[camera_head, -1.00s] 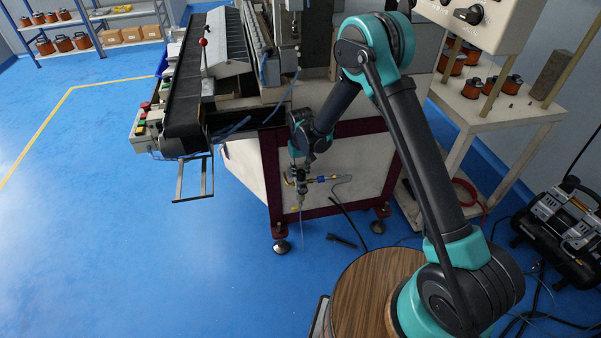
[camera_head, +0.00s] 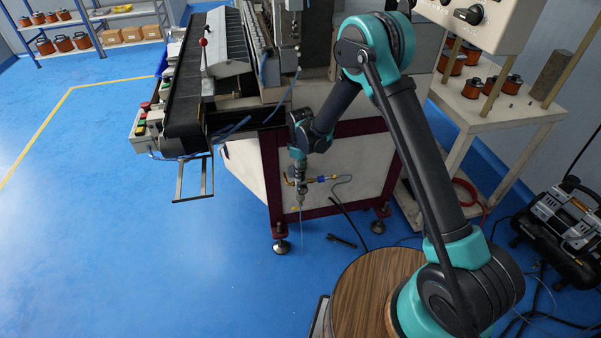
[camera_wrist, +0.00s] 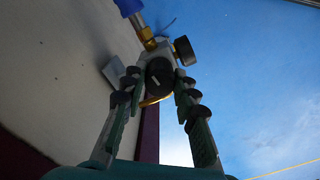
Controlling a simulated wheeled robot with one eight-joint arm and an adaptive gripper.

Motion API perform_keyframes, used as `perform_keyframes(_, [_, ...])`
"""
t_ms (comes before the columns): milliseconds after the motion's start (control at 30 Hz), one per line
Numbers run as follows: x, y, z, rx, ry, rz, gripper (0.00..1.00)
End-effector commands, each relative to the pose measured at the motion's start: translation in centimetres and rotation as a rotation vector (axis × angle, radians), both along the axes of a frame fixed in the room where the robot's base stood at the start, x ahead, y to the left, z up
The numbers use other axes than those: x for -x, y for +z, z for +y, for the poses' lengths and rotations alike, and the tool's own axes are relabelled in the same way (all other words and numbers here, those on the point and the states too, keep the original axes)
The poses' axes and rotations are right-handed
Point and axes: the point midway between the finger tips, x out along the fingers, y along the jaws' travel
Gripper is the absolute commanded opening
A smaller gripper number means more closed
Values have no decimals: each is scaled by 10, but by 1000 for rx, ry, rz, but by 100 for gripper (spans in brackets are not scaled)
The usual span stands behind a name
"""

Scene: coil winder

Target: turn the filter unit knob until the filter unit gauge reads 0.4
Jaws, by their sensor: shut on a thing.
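In the wrist view, the black round knob (camera_wrist: 157,88) with a short white mark sits between the two fingers of my gripper (camera_wrist: 158,77). The fingers are shut on the knob from both sides. The gauge (camera_wrist: 184,50) is a dark disc at the upper right of the knob, seen obliquely. Its face and needle cannot be read in either view.
A blue hose end (camera_wrist: 128,7) and brass fitting stand above the knob. The machine's pale side panel (camera_head: 350,165) is close beside my gripper. A black object (camera_head: 341,240) lies on the blue floor below. The floor to the left is clear.

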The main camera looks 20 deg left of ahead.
Motion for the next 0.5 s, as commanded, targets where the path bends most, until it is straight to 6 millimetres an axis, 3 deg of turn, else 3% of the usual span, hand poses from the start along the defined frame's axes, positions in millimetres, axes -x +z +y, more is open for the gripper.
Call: perform_keyframes(500, [0, 0, 0, -1, 221, -1, 0])
